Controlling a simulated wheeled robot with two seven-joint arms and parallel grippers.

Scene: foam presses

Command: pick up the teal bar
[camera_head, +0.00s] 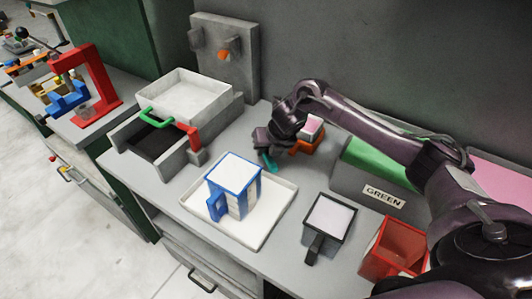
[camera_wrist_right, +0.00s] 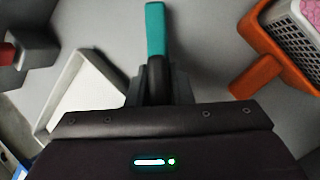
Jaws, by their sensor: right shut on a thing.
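The teal bar (camera_head: 269,162) is at the tip of my right gripper (camera_head: 264,147), in the middle of the grey counter in the head view. In the right wrist view the teal bar (camera_wrist_right: 155,30) sticks straight out from between the fingers of my right gripper (camera_wrist_right: 156,80), which is shut on it. The fingers hide the bar's near end. I cannot tell whether the bar still touches the counter. My left gripper is not in view.
An orange holder (camera_head: 305,147) with a pink-topped block is close right of the gripper. A white tray (camera_head: 277,203) with a blue-framed box (camera_head: 234,182) lies in front. The grey press (camera_head: 158,142) stands left, a green-labelled bin (camera_head: 345,180) right, a red bin (camera_head: 381,264) front right.

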